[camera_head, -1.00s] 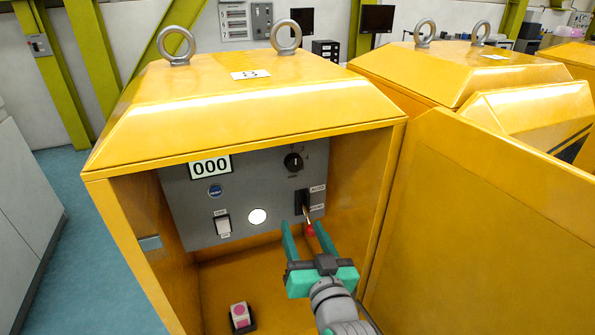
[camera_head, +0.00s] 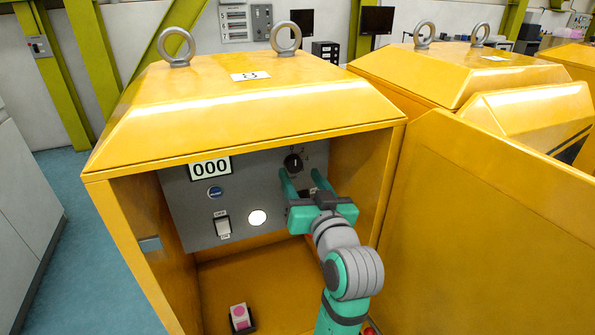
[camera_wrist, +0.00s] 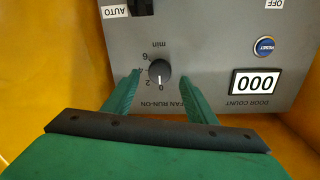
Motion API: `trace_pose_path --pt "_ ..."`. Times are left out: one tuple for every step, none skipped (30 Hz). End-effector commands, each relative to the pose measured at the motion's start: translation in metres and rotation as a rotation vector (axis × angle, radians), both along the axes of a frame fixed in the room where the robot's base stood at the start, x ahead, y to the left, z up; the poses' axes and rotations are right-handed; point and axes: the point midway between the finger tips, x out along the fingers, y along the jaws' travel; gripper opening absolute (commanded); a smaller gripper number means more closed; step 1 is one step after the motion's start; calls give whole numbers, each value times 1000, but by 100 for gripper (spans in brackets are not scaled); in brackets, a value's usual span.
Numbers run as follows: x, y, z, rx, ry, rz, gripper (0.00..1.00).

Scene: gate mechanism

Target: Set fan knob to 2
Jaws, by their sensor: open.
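The fan knob (camera_head: 293,162) is a round black dial at the upper right of the grey panel. In the wrist view, which is upside down, the knob (camera_wrist: 159,71) has a white pointer line at the 0 mark. Marks 2, 4 and 6 run around it, above "FAN RUN-ON". My gripper (camera_head: 302,175) is open, with its green fingers pointing at the panel just below the knob in the head view. In the wrist view my gripper's fingertips (camera_wrist: 161,78) lie on either side of the knob.
The panel (camera_head: 238,190) sits inside a yellow cabinet (camera_head: 240,130) with side walls close by. It carries a door counter reading 000 (camera_head: 210,168), a blue reset button (camera_head: 214,192), a white rocker switch (camera_head: 222,226) and a round white light (camera_head: 257,217). A pink-topped box (camera_head: 240,316) lies below.

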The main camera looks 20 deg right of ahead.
Motion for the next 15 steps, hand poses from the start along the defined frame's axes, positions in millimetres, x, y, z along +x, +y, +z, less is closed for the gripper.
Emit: trace_pose_path --pt "8 0 0 1 1 2 52" --pt "12 0 0 1 1 1 52" --pt "17 0 0 1 1 0 52" --pt "20 0 0 1 1 0 52" --pt "23 -1 0 1 0 0 52" --pt "26 -1 0 1 0 0 52" --pt "28 -1 0 1 0 1 52" --pt "30 0 0 1 0 1 52" --pt "31 0 0 1 0 1 52" --pt "32 0 0 0 0 1 52" --pt "33 0 0 0 0 1 52" --pt "33 -1 0 0 0 0 52" --pt "34 -1 0 0 0 0 52" --pt "34 -1 0 0 0 0 52" --pt "34 -1 0 0 0 0 52"
